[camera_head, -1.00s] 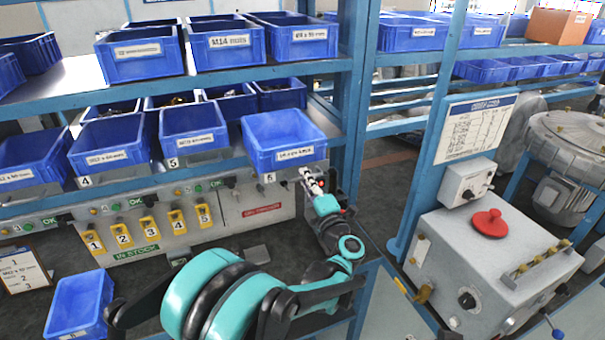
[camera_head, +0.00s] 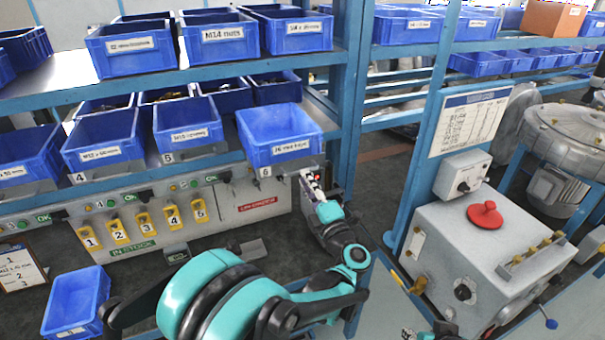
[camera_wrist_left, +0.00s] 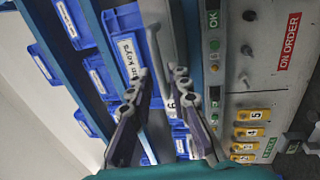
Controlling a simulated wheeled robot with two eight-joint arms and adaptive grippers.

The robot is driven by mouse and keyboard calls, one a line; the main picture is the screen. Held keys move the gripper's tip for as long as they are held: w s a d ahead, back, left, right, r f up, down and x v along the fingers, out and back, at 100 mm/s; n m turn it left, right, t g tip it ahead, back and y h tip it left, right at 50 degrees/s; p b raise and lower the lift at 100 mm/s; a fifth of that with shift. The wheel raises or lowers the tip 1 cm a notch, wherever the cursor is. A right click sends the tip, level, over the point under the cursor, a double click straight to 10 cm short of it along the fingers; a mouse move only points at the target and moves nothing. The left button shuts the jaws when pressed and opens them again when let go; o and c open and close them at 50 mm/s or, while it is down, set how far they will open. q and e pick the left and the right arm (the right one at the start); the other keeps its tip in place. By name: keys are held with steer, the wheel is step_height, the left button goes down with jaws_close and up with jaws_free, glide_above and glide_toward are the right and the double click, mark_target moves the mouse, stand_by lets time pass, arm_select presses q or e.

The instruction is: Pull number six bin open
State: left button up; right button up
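The number six bin (camera_head: 283,150) is a blue open-topped bin at the right end of the lower shelf, above the plate marked 6 (camera_head: 265,171). Its label, partly readable as "hex keys", shows in the left wrist view (camera_wrist_left: 128,60). My left gripper (camera_head: 313,183) is just below and right of the bin's front right corner, with no clear contact. In the left wrist view its two fingers (camera_wrist_left: 160,75) stand apart with nothing held, pointing toward the bin's label side. A small part of what looks like my right gripper (camera_head: 425,333) shows at the bottom edge, its fingers cut off.
Other blue bins (camera_head: 190,131) stand left of it, and more (camera_head: 222,36) on the shelf above. A blue post (camera_head: 350,110) rises to the right. A grey machine with a red knob (camera_head: 485,215) stands further right. A loose blue bin (camera_head: 76,300) sits lower left.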

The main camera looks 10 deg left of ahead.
arm_select(q)
steer(key=v, duration=0.8)
steer(key=d+r+m+t+h, duration=0.35)
steer(key=r+m+h, duration=0.65)
steer(key=m+h, duration=0.45)
steer(key=s+a+f+m+g+y, duration=0.1)
steer(key=s+a+f+m+g, duration=0.4)
steer(key=s+f, duration=0.6)
steer(key=s+a+f+m+g+y, duration=0.2)
steer(key=s+a+f+m+g, duration=0.3)
steer(key=s+a+f+g, duration=0.3)
steer(key=s+a+f, duration=0.1)
steer(key=s+f, duration=0.1)
steer(key=s, duration=0.2)
steer(key=shift+f, duration=0.4)
